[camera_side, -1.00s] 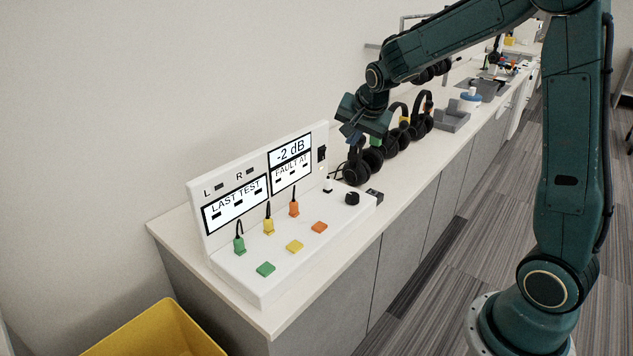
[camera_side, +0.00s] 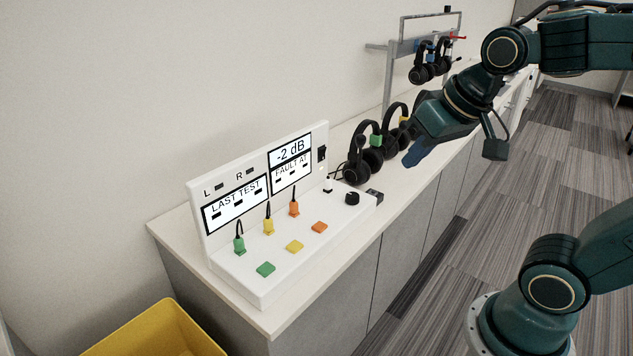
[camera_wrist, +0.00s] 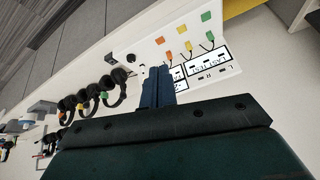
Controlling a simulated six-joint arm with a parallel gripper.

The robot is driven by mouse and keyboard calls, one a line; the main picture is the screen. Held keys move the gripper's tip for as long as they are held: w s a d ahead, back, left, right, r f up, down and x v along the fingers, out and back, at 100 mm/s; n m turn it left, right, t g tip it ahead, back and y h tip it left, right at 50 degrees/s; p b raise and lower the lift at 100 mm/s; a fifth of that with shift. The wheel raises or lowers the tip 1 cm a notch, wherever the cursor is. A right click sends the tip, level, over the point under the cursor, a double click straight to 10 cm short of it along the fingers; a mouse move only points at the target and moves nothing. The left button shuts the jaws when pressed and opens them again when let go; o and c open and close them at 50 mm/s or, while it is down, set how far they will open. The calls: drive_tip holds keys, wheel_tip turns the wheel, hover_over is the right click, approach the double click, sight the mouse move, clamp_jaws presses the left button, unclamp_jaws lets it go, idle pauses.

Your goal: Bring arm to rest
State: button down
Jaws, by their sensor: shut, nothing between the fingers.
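My gripper (camera_side: 411,158) is in the side view, over the counter's front edge, to the right of the nearest headset. Its blue fingers are together with nothing between them. In the wrist view my gripper (camera_wrist: 158,75) points toward the white test panel. The test panel (camera_side: 228,273) stands on the counter with green, yellow and orange plugs and matching buttons, and its screen reads "-2 dB". Black headsets stand in a row behind it, the nearest with a green tag (camera_side: 375,141). My gripper partly hides the farther ones.
The white counter (camera_side: 180,226) runs along the wall. A rack (camera_side: 388,75) with hanging headsets stands farther back. A yellow bin (camera_side: 160,335) is at the lower left. Open floor (camera_side: 470,240) lies to the right of the counter.

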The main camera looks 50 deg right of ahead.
drive_tip(key=s+a+f+n, duration=0.1)
drive_tip(key=s+a+n, duration=0.1)
drive_tip(key=s, duration=0.4)
drive_tip(key=shift+s+n+y, duration=0.3)
drive_tip(key=shift+n+y, duration=0.1)
drive_tip(key=shift+n, duration=0.2)
